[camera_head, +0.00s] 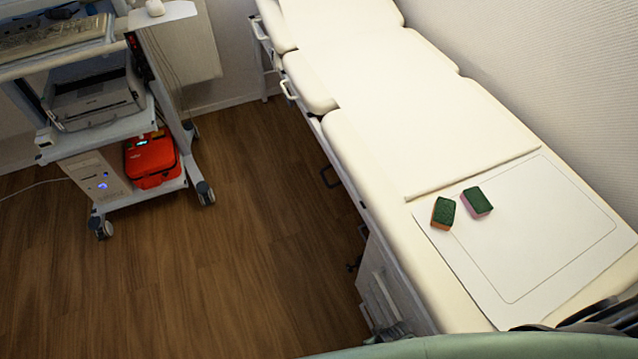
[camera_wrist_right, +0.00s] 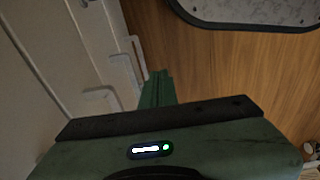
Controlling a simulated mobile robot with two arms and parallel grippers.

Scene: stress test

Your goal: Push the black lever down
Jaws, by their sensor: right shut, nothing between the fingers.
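Lower on the same side is a small dark fitting (camera_head: 354,264). I cannot tell for certain which of them is the black lever. My right gripper (camera_wrist_right: 157,80) shows in the right wrist view, its green fingers shut together and empty. It is above the wooden floor beside the couch's side and touches nothing that I can see. No lever shows clearly in that view. My left gripper is not in view.
White handles (camera_wrist_right: 100,97) stick out from the couch's side near my right gripper. Two green-topped sponges (camera_head: 443,212) (camera_head: 477,201) lie on the couch. A trolley (camera_head: 150,103) with a printer and red case stands at left. The floor (camera_head: 220,260) between is clear.

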